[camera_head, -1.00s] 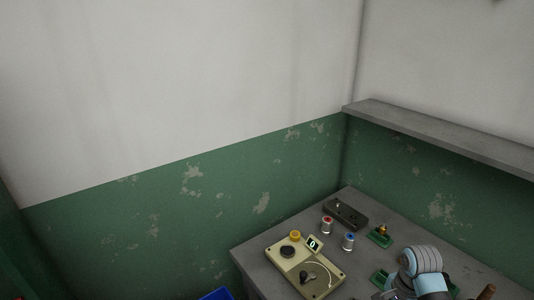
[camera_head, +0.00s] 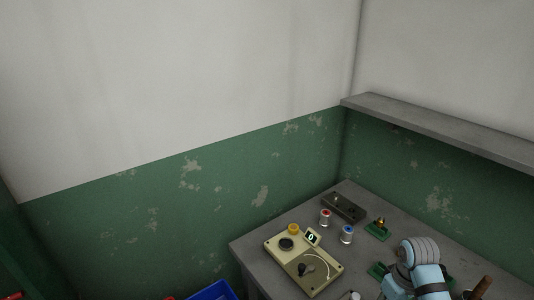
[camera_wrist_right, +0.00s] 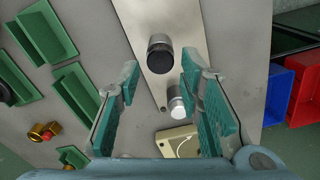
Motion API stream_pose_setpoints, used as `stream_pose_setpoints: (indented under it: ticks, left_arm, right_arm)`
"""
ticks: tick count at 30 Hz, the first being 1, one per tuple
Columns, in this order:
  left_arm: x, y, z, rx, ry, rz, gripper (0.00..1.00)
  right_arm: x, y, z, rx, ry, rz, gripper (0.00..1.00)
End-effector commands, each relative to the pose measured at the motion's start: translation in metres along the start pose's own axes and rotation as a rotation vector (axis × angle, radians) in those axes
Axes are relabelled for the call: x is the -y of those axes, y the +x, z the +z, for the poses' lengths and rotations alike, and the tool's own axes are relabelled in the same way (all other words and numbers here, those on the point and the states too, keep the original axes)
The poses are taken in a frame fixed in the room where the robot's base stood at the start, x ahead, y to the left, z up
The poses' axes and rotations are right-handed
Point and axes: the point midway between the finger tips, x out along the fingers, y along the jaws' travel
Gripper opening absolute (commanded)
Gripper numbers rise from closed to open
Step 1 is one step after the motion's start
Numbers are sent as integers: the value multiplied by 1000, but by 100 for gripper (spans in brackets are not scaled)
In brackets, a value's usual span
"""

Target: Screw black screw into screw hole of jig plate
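In the right wrist view a dark-topped cylinder (camera_wrist_right: 160,51) stands on a pale grey plate (camera_wrist_right: 157,87), which looks like the jig plate. The cylinder may be the black screw; I cannot be sure. The dark-topped cylinder lies ahead, between and beyond the fingertips. In the head view my right arm hides this part of the table. My left gripper is not in view.
A beige device (camera_head: 291,274) with a small display sits at the table's left. Red-topped (camera_head: 325,217) and blue-topped (camera_head: 347,234) cylinders and a dark block (camera_head: 343,207) stand behind it. Green trays (camera_wrist_right: 43,36) lie left in the wrist view; blue (camera_wrist_right: 276,94) and red (camera_wrist_right: 307,89) bins are right.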

Motion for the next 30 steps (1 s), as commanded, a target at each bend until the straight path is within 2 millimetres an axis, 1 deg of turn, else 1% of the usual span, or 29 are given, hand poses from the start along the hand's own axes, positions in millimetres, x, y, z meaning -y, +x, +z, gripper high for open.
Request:
stream_pose_setpoints:
  ticks: [8, 20, 27, 29, 30]
  left_arm:
    - [0, 0, 0, 0, 0, 0, 45]
    - [0, 2, 0, 0, 0, 0, 45]
    - [0, 2, 0, 0, 0, 0, 45]
    - [0, 2, 0, 0, 0, 0, 45]
    - [0, 2, 0, 0, 0, 0, 45]
  right_arm:
    - [0, 2, 0, 0, 2, 0, 34]
    - [0, 29, 0, 1, 3, -1, 34]
    - [0, 30, 0, 0, 3, 0, 34]
    - [0, 30, 0, 0, 3, 0, 24]
    - [0, 30, 0, 0, 3, 0, 18]
